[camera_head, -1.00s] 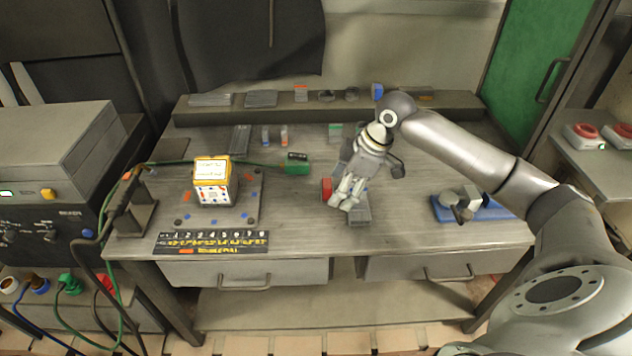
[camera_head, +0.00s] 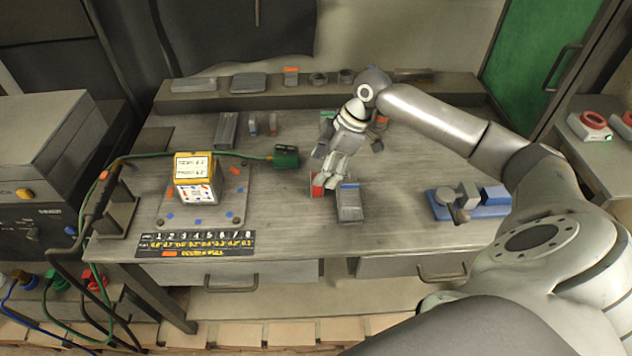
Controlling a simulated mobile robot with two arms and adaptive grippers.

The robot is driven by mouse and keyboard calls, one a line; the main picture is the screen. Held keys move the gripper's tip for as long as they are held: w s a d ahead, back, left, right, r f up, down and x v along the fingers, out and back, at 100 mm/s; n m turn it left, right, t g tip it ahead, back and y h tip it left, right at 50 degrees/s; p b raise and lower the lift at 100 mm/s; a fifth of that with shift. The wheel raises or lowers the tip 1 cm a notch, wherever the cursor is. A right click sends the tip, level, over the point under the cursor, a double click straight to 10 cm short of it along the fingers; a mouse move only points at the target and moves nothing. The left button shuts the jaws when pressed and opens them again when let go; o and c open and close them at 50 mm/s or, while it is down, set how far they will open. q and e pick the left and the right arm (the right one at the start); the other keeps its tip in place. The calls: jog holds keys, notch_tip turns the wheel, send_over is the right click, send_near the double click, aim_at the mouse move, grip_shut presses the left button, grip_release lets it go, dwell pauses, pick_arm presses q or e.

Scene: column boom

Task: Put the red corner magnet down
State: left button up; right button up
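The red corner magnet (camera_head: 317,185) is a small red piece on the workbench, at the left side of a grey block (camera_head: 349,205) with a blue top edge. My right gripper (camera_head: 330,184) points down just right of the red magnet, close to it and over the far end of the grey block. Its fingers look close together. I cannot tell whether they touch the magnet or have a gap between them. My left gripper is not in view.
A yellow-topped box (camera_head: 195,179) stands on a grey plate to the left. A green connector (camera_head: 286,156) with a cable lies behind the magnet. A blue tray (camera_head: 486,211) with grey parts is at the right. The bench between the plate and the magnet is clear.

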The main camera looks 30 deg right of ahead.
jog(key=shift+w+f, duration=0.15)
jog(key=shift+f, duration=0.2)
jog(key=p+x, duration=0.2)
jog(key=x, duration=0.2)
jog(key=shift+a+f, duration=0.1)
jog(key=shift+f, duration=0.05)
jog(key=shift+w+f, duration=0.1)
jog(key=shift+f, duration=0.05)
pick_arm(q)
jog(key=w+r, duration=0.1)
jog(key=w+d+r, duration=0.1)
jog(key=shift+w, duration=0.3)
pick_arm(e)
jog(key=c, duration=0.7)
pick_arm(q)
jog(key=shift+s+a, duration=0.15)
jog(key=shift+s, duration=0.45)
pick_arm(e)
jog(key=c, duration=0.8)
jog(key=shift+o, duration=0.2)
